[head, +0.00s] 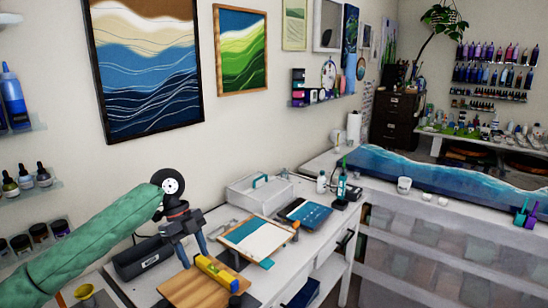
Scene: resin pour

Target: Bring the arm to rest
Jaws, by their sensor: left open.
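My left arm (75,255), in a green sleeve, reaches in from the left over the white workbench. Its left gripper (195,259) points down with its two blue fingers apart, open, with nothing seen between them. The gripper is above the back edge of a wooden board (180,292), close to a yellow bar-shaped tool (216,272) that lies on the board. I cannot tell from this view how high the fingertips are above the board. My right gripper is not in view.
A black case (143,259) lies left of the gripper. A wood-framed panel (264,239), a blue panel (312,216) and a white box (240,196) with a teal handle are to the right. Framed pictures hang on the wall behind. A long wave-patterned blue piece (430,170) is farther right.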

